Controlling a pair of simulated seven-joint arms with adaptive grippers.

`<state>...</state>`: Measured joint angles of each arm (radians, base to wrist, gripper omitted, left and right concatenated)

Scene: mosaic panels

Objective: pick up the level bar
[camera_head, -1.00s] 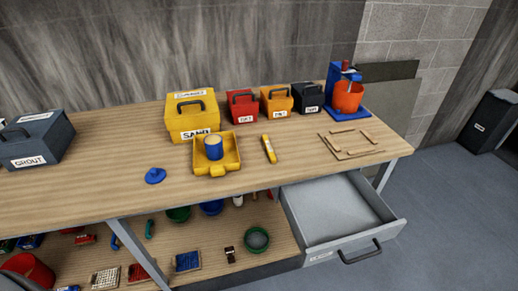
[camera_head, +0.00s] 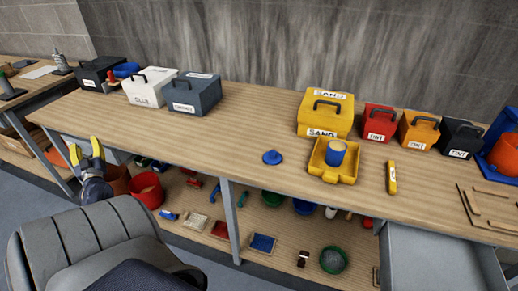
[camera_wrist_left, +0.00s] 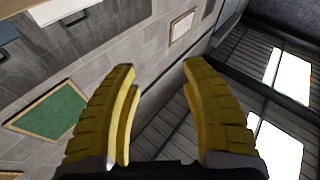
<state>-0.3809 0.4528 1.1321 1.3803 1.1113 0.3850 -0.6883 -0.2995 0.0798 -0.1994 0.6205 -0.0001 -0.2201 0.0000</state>
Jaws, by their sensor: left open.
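The level bar (camera_head: 391,177) is a short yellow bar with a pale part. It lies on the wooden workbench (camera_head: 250,110), right of a yellow tray (camera_head: 318,168) that holds a blue can (camera_head: 335,153). My left gripper (camera_head: 86,146) has yellow fingers and is open and empty, near the bench's front edge at the far left, well apart from the level bar. In the left wrist view its open fingers (camera_wrist_left: 157,70) point toward walls and bright windows, with nothing between them. My right gripper is not in view.
A yellow SAND box (camera_head: 325,114), a red box (camera_head: 378,123), an orange box (camera_head: 418,131) and a black box (camera_head: 460,138) stand behind the bar. A blue lid (camera_head: 272,157) lies left of the tray. An open drawer (camera_head: 440,260) juts out below. Bench around the lid is clear.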

